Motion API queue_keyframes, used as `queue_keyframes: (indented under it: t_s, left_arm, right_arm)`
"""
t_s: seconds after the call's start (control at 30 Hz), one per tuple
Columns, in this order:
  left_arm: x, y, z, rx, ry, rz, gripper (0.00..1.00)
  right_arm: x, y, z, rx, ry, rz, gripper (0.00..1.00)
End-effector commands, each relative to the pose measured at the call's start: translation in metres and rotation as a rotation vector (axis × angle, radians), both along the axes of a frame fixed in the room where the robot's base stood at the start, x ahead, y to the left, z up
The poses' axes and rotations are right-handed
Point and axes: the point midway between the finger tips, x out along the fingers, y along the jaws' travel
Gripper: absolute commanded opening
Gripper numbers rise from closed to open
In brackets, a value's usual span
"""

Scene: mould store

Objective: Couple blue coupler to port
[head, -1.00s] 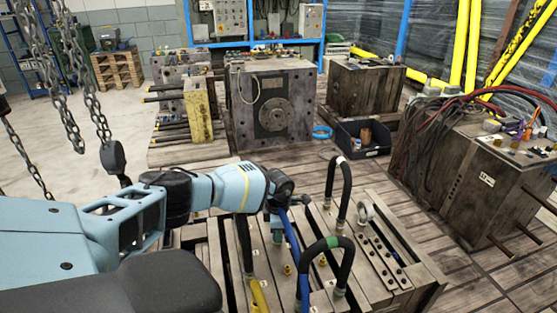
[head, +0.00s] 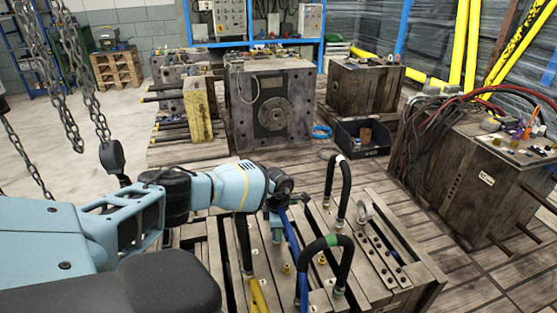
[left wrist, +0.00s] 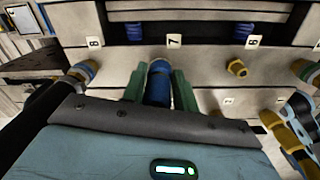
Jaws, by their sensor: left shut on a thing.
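My left gripper (left wrist: 157,88) is shut on the blue coupler (left wrist: 158,92), which sits between its two green fingers in the left wrist view. The coupler's far end points at the mould face just below the label 7 (left wrist: 174,41). Any port there is hidden behind the coupler, and I cannot tell whether they touch. A bare brass port (left wrist: 237,68) shows to the right, below label 6. In the head view my left gripper (head: 277,215) is over the front mould, with a blue hose (head: 292,237) beside it. My right gripper is not in view.
A second mould with red and black hoses (head: 475,185) stands right. Chains (head: 96,115) hang at left.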

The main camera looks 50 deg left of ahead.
Motion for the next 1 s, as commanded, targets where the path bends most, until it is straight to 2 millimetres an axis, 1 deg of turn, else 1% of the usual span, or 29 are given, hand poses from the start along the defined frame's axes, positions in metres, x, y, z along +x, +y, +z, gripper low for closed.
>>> queue_keyframes:
  t_s: [0.03, 0.37, 0.4, 0.5, 0.6, 0.87, 1.0]
  left_arm:
    - [-0.0153, -0.0036, -0.0308, 0.016, 0.026, -0.019, 0.00]
    - [-0.0152, -0.0036, -0.0326, 0.016, 0.026, -0.019, 0.00]
    - [-0.0152, -0.0036, -0.0326, 0.016, 0.026, -0.019, 0.30]
    - [-0.0153, -0.0038, -0.0326, 0.014, 0.028, -0.019, 0.43]
    - [-0.0156, -0.0039, -0.0324, 0.014, 0.029, -0.018, 0.55]
    - [-0.0163, -0.0042, -0.0322, 0.013, 0.031, -0.018, 0.55]
    - [-0.0159, -0.0037, -0.0283, 0.014, 0.030, -0.017, 0.55]
  right_arm:
    - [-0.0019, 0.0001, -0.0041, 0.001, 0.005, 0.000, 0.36]
    - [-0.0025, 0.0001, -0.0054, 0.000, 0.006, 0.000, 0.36]
    - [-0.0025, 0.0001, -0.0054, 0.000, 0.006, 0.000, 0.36]
    - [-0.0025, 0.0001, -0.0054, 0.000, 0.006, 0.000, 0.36]
    - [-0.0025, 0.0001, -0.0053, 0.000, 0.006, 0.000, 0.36]
    - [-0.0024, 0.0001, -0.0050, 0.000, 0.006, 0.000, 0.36]
    - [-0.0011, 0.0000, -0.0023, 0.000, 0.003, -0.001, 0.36]
